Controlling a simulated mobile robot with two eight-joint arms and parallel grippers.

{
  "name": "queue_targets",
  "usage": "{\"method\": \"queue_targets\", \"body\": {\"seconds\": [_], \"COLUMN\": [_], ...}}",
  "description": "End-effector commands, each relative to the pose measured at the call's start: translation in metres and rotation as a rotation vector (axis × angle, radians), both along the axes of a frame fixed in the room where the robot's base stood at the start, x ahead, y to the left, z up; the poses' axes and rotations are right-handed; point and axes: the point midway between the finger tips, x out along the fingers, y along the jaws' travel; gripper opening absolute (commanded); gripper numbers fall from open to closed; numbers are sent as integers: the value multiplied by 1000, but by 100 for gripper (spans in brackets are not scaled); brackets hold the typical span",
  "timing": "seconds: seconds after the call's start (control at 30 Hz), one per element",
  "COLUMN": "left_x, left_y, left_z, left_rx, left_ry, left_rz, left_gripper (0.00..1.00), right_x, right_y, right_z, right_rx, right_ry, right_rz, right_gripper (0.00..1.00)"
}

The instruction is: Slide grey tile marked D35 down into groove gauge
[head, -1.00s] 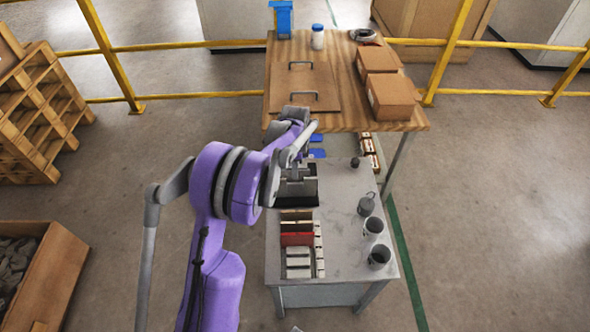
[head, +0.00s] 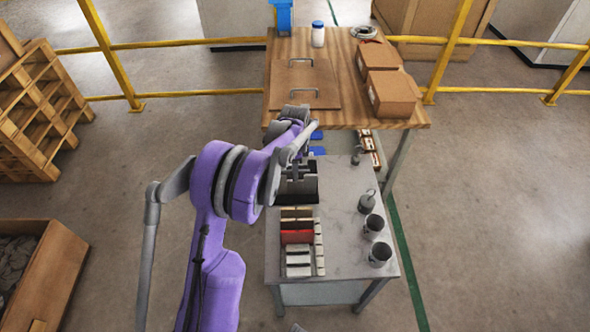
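My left gripper (head: 298,174) is over the grey metal bench, pointing down at a dark block-like fixture (head: 305,195) that looks like the groove gauge. My purple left arm hides much of the gripper and the fixture's left side. The fingers are small and dark here, so their opening does not show. I cannot make out the grey tile D35 or its marking, nor whether it is between the fingers or in a groove. My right gripper is not in view.
A rack of white, tan and red tiles (head: 297,237) stands in front of the fixture. Two grey mugs (head: 380,254) and a grey canister (head: 367,201) stand on the bench's right. A wooden table (head: 340,110) with brown boxes (head: 392,93) adjoins behind. The bench (head: 345,220) is bare between.

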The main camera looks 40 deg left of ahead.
Motion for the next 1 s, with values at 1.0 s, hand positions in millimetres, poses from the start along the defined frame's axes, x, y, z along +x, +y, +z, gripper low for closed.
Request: {"method": "queue_targets", "body": {"seconds": [1.0], "left_x": [0], "left_y": [0], "left_z": [104], "left_rx": [0], "left_ry": [0], "left_rz": [0], "left_gripper": [46], "right_x": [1], "right_y": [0], "right_z": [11], "right_rx": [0], "right_ry": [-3], "right_rz": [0], "right_gripper": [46]}}
